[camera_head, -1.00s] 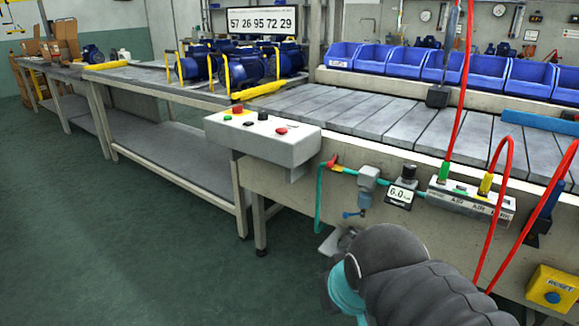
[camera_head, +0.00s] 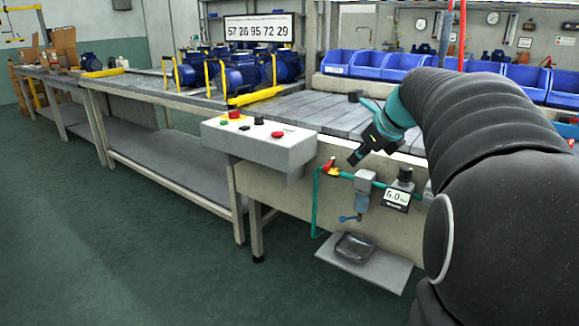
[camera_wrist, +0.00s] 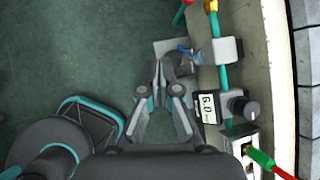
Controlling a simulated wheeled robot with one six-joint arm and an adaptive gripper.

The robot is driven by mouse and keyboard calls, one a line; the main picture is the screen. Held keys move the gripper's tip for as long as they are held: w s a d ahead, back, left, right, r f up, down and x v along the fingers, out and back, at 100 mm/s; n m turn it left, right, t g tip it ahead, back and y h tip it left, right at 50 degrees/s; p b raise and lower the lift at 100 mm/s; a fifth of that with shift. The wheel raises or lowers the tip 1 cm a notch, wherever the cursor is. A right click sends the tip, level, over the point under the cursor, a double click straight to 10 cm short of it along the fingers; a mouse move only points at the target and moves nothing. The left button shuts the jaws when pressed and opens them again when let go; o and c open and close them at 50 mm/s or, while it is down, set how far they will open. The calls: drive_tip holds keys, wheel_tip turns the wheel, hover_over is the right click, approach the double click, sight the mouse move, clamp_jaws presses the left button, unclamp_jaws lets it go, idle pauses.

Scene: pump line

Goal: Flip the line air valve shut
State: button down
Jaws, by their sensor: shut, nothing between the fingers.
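The line air valve (camera_head: 330,168) is a small red and yellow fitting on the teal air pipe (camera_head: 316,205), at the front of the line, right of the control box. It is too small to tell exactly how its handle lies. In the wrist view a bit of the valve (camera_wrist: 210,5) shows at the top edge. My gripper (camera_head: 355,158) points down-left in front of the conveyor frame, just right of the valve and apart from it. In the wrist view my gripper's fingers (camera_wrist: 159,66) meet at the tips with nothing between them.
A grey control box (camera_head: 262,140) with buttons stands left of the valve. Right of the valve are a grey filter unit (camera_head: 364,182) with a blue tap and a digital gauge (camera_head: 396,196). A grey tray (camera_head: 335,252) sits below. The floor in front is clear.

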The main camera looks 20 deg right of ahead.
sight(330, 164)
drive_tip(key=w+f+m, duration=0.2)
drive_tip(key=w+f, duration=0.6)
drive_tip(key=w, duration=0.3)
drive_tip(key=shift+w+d+m+b, duration=0.2)
drive_tip(key=shift+w+m+b, duration=0.1)
drive_tip(key=shift+m+b, duration=0.1)
drive_tip(key=shift+t, duration=0.3)
